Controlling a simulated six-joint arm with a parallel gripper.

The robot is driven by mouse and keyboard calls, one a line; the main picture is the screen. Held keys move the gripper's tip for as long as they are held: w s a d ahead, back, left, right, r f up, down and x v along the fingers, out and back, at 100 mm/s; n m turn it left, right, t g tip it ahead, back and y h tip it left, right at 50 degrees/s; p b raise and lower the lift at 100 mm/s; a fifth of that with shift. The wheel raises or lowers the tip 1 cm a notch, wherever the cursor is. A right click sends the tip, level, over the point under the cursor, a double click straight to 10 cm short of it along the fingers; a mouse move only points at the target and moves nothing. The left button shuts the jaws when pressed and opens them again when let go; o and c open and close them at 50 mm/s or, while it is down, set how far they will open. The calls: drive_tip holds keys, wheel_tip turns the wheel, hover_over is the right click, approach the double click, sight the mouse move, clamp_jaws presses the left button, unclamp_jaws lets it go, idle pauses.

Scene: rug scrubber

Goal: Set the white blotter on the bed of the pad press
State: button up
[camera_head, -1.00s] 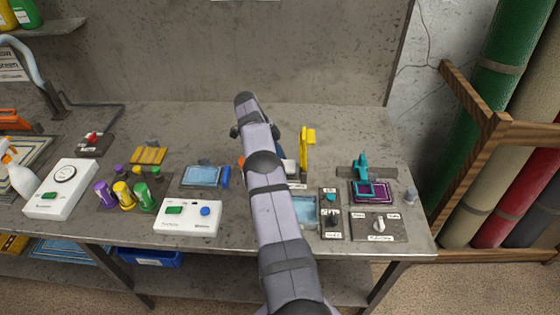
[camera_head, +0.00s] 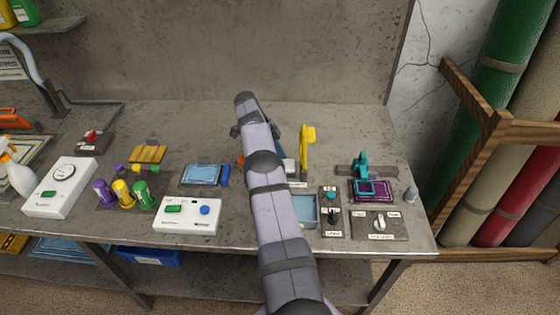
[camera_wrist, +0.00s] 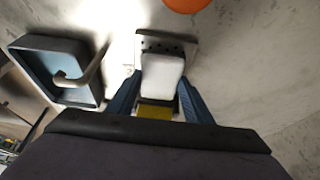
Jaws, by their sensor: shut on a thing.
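The white blotter (camera_wrist: 163,75) is a pale rounded block between the two dark blue fingers of my gripper (camera_wrist: 160,85) in the wrist view. The fingers are shut on its near end. It overlaps a grey plate with dark holes (camera_wrist: 166,42), apparently the pad press. Whether it touches the plate cannot be told. A yellow part (camera_wrist: 155,112) shows below the blotter between the fingers. In the head view a yellow lever (camera_head: 306,150) stands upright just right of my arm. My arm hides the gripper and most of the press there.
A blue-grey tray (camera_wrist: 45,63) with a curved pale bar is left in the wrist view. An orange round thing (camera_wrist: 188,3) is at the top. In the head view, a teal and purple fixture (camera_head: 372,190) and a knob panel (camera_head: 379,226) are to the right. The back of the bench is clear.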

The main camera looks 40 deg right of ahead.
drive_tip(key=shift+f, duration=0.25)
drive_tip(key=o, duration=1.1)
drive_tip(key=shift+r+b, duration=0.45)
drive_tip(key=shift+r, duration=0.05)
wheel_tip(320, 180, up, 7)
drive_tip(key=p, duration=0.3)
drive_tip(key=shift+r, duration=0.2)
drive_tip(key=shift+r+p, duration=0.8)
drive_tip(key=shift+p, duration=0.1)
